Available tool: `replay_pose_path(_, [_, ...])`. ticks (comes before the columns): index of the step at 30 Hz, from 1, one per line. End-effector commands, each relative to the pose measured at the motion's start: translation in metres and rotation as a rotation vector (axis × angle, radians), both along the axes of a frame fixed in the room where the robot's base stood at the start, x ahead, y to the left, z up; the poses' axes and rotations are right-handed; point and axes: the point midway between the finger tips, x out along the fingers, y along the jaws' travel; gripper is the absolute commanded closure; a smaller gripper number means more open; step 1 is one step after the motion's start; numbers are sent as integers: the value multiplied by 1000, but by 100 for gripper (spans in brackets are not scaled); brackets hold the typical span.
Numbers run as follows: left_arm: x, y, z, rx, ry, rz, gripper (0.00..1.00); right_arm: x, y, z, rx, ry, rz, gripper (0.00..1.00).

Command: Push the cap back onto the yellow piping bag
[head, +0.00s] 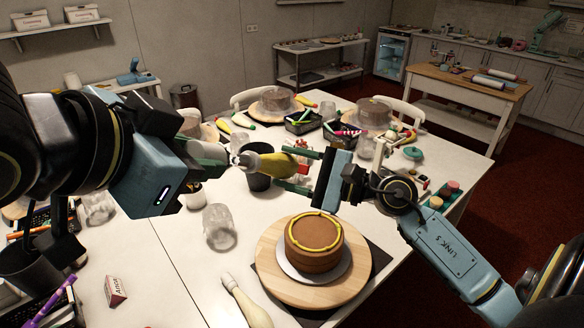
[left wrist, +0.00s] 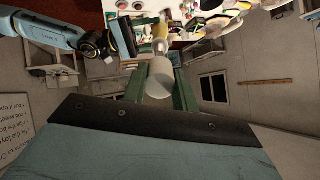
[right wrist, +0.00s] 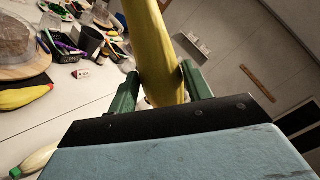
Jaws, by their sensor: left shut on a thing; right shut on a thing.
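The yellow piping bag (head: 270,174) is held in the air above the table, lying nearly level with its narrow end to the left. My right gripper (head: 300,169) is shut on its wide part; the bag also fills the middle of the right wrist view (right wrist: 155,55). My left gripper (head: 228,158) is shut on the whitish cap (left wrist: 160,78), seen end-on between the green fingers in the left wrist view. The bag (left wrist: 160,36) shows just beyond the cap, roughly in line with it. I cannot tell whether cap and bag touch.
A brown cake with a yellow piped ring (head: 315,237) sits on a wooden turntable (head: 283,283) below. A pale piping bag (head: 245,302) lies left of it. A clear jar (head: 219,227) and a dark cup (head: 259,182) stand under the grippers.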

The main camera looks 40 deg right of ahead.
Motion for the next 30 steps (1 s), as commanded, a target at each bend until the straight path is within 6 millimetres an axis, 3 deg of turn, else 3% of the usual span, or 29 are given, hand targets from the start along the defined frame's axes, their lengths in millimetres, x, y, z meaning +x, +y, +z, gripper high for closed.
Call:
replay_pose_path(11, [-1, 3, 3, -2, 0, 3, 91, 0, 0, 1, 0, -2, 0, 61])
replay_pose_path(20, [-12, 21, 17, -15, 19, 18, 91, 0, 0, 1, 0, -2, 0, 61])
replay_pose_path(30, [9, -15, -13, -14, 22, 19, 91, 0, 0, 1, 0, -2, 0, 61])
